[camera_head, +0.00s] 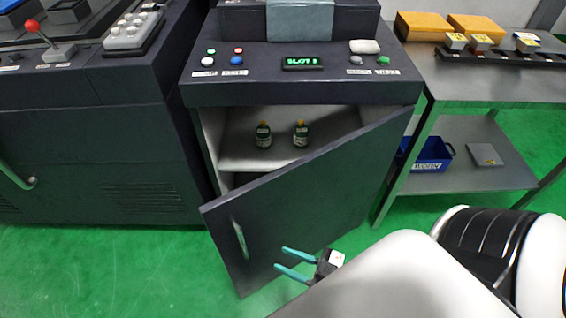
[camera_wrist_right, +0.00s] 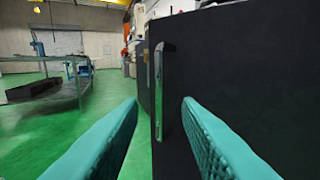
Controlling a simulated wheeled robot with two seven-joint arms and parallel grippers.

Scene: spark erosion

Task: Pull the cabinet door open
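The dark cabinet door (camera_head: 300,200) stands partly open, swung out at its left side, with its right side near the cabinet's right edge. Its metal handle (camera_head: 240,238) is upright near the door's free left edge. The handle also shows in the right wrist view (camera_wrist_right: 158,90), between and beyond the fingers. My right gripper (camera_head: 282,259) is open, to the right of the handle in the head view, with teal fingers apart and nothing between them. In the right wrist view the fingers (camera_wrist_right: 160,112) do not appear to touch the handle. My left gripper is not in view.
Two small bottles (camera_head: 264,134) (camera_head: 300,133) stand on the cabinet's inner shelf. A control panel (camera_head: 320,85) sits above. A steel table (camera_head: 480,85) with a blue bin (camera_head: 432,160) stands to the right. Another dark machine (camera_head: 100,165) is at left. Green floor lies clear in front.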

